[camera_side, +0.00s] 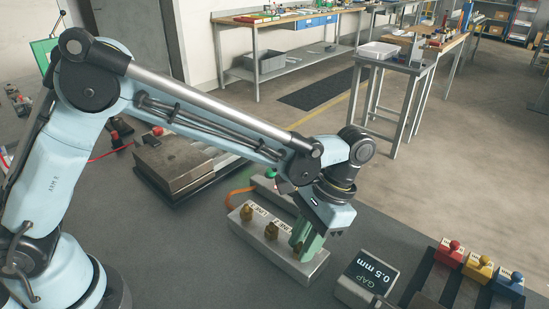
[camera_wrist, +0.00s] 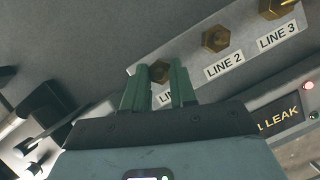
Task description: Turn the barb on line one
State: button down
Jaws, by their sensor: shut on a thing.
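A metal block (camera_side: 285,250) carries a row of brass barbs. In the wrist view the line one barb (camera_wrist: 160,72) sits between the green fingers of my gripper (camera_wrist: 159,75), its label partly covered by them. The line 2 barb (camera_wrist: 215,39) and line 3 barb (camera_wrist: 272,8) stand free beside it with readable labels. In the side view my gripper (camera_side: 299,246) reaches down to the right end of the block, shut on the barb there, which the fingers mostly hide.
Red (camera_side: 449,254), yellow (camera_side: 478,267) and blue (camera_side: 509,284) knobbed blocks stand at the far right. In the wrist view a dark panel (camera_wrist: 279,118) reads 1 LEAK, with a red light (camera_wrist: 308,86) above it.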

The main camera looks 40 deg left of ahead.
jog(key=shift+m+y, duration=0.3)
jog(key=shift+m, duration=0.5)
jog(key=c, duration=0.9)
grip_release()
jog(key=shift+r, duration=0.15)
jog(key=v, duration=1.1)
jog(key=shift+d+r, duration=0.15)
jog(key=shift+r, duration=0.25)
